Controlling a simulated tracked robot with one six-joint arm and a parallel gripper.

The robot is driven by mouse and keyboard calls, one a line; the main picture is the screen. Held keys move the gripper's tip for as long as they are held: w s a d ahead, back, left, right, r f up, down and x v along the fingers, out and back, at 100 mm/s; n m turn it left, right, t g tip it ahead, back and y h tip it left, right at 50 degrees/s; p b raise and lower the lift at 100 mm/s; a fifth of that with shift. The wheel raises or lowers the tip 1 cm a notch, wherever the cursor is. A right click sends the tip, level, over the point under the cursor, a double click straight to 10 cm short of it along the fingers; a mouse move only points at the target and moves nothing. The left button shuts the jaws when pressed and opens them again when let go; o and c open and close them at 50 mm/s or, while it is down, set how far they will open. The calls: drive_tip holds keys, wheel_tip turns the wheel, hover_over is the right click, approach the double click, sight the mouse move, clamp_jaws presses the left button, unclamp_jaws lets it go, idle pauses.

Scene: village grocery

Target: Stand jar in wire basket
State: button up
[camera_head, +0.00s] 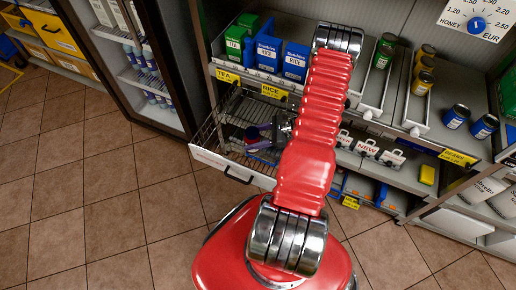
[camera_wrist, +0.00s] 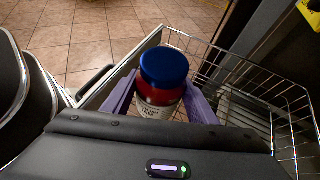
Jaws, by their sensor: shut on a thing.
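The jar (camera_wrist: 162,85) has a blue lid, red contents and a white label. In the wrist view it is upright between the purple fingers of my gripper (camera_wrist: 160,100), which is shut on it. The wire basket (camera_wrist: 285,110) is around and below the jar; I cannot tell whether the jar's base touches its floor. In the head view the basket is a pulled-out wire drawer with a white front (camera_head: 233,168). My gripper (camera_head: 262,140) is over it there, partly hidden by my red arm, and the jar is hard to make out.
A shelf above the basket holds green tea boxes (camera_head: 235,42) and blue rice boxes (camera_head: 295,62). A fridge with an open-looking front (camera_head: 150,70) is at left. The tiled floor at front left is clear.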

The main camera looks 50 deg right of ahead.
drive_tip(key=shift+f, duration=0.1)
drive_tip(key=shift+f, duration=2.8)
drive_tip(key=shift+f, duration=2.1)
drive_tip(key=o, duration=1.5)
drive_tip(key=shift+f, duration=0.1)
